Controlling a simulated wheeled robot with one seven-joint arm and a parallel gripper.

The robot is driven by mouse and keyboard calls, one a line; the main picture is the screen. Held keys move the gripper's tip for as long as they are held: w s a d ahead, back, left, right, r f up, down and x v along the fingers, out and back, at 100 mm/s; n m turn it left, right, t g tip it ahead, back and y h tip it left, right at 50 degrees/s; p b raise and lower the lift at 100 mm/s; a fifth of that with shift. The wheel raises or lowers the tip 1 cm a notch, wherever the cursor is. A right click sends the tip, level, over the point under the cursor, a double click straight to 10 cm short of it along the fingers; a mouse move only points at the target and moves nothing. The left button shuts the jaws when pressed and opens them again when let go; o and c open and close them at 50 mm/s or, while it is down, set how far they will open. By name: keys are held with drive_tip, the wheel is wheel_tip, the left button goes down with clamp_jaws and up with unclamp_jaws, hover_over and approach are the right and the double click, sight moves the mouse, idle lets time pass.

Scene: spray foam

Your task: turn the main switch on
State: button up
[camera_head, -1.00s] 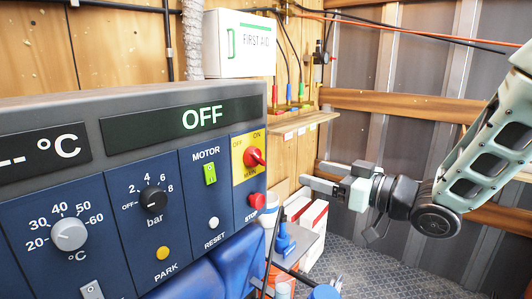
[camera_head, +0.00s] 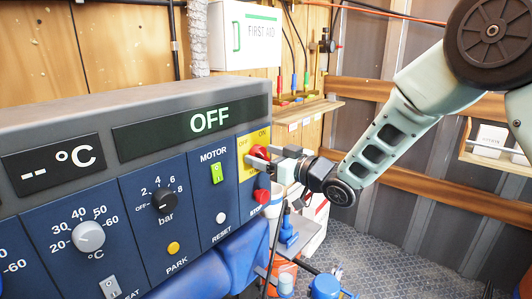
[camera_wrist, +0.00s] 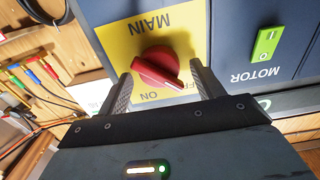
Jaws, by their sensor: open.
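The main switch (camera_head: 259,153) is a red rotary knob on a yellow plate (camera_head: 243,147) marked OFF, ON and MAIN, at the right end of the blue control panel. In the wrist view the red knob (camera_wrist: 157,67) sits between the two fingers of my gripper (camera_wrist: 158,85), with space visible on both sides. My gripper (camera_head: 263,157) is open and partly covers the knob in the head view. The knob's ridge lies slanted in the wrist view, pointing toward the OFF side. The panel display (camera_head: 209,120) reads OFF.
Close by are the red STOP button (camera_head: 262,196), the green MOTOR switch (camera_head: 216,173) and the white RESET button (camera_head: 220,217). A bar knob (camera_head: 164,201) and a °C knob (camera_head: 88,236) are further left. A wooden shelf (camera_head: 303,110) stands behind.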

drive_tip(key=c, duration=1)
drive_tip(key=shift+w+m, duration=0.1)
drive_tip(key=shift+m, duration=0.2)
drive_tip(key=shift+w+d+f+m+p, duration=0.15)
drive_tip(key=shift+m+p, duration=0.35)
drive_tip(key=shift+m, duration=3.85)
drive_tip(key=shift+w+f+m+p, duration=0.1)
drive_tip(key=shift+m+p, duration=0.35)
drive_tip(key=shift+m, duration=3.9)
